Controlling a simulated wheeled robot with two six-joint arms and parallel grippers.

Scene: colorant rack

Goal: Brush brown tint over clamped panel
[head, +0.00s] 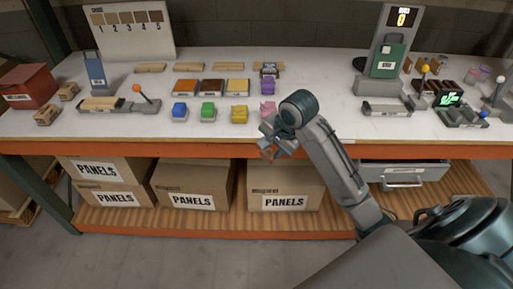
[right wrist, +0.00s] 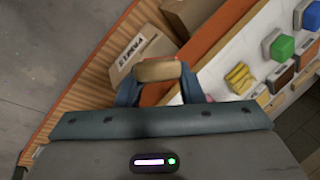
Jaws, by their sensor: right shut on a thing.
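My right gripper (head: 268,150) is in front of the table edge, shut on a tan wooden-looking piece. In the right wrist view that piece (right wrist: 158,70) sits between the two fingertips; its far end is hidden, so I cannot tell whether it is the brush. A pale wooden panel (head: 100,103) lies in a clamp with an orange-knobbed lever (head: 137,88) at the table's left. Shallow trays of orange-brown (head: 185,87), darker brown (head: 211,86) and yellow (head: 238,87) colour stand at mid-table. My left gripper is not in view.
Blue (head: 180,111), green (head: 208,110) and yellow (head: 239,114) blocks stand in front of the trays. A red box (head: 28,86) is far left. A green-fronted device (head: 387,60) stands at the right. The white tabletop is clear around (head: 320,80) the middle right.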

